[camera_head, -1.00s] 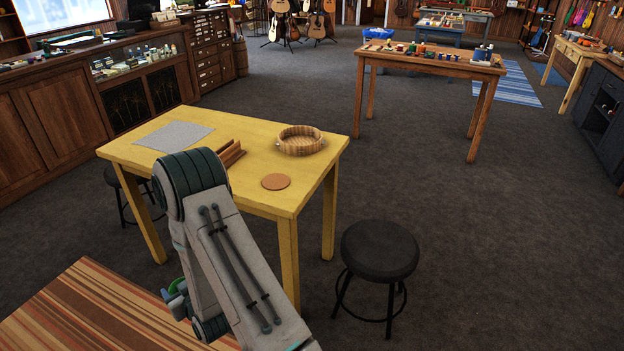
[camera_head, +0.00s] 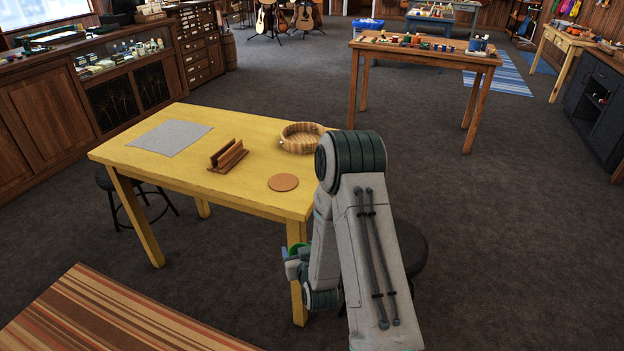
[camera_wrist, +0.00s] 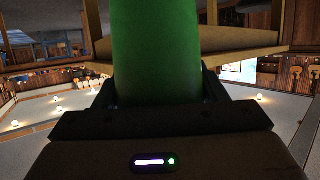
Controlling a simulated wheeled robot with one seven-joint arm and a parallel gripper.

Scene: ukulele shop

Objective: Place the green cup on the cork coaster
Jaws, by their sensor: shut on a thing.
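The cork coaster (camera_head: 283,183) is a flat round tan disc near the front right corner of the yellow table (camera_head: 150,168), with nothing on it. The green cup (camera_wrist: 155,55) fills the upper middle of the wrist view, held between the dark jaws of my gripper (camera_wrist: 160,100). In the head view only a bit of green (camera_head: 298,249) shows beside my wrist, in front of the table's front right leg and below the tabletop in the picture. My arm hides most of the gripper there.
A round wooden bowl (camera_head: 302,143), a slotted wooden stand (camera_head: 228,156) and a grey cloth (camera_head: 170,138) are on the yellow table. A black stool (camera_head: 413,245) stands at its right, partly behind my arm. A striped surface (camera_head: 110,315) lies at the lower left.

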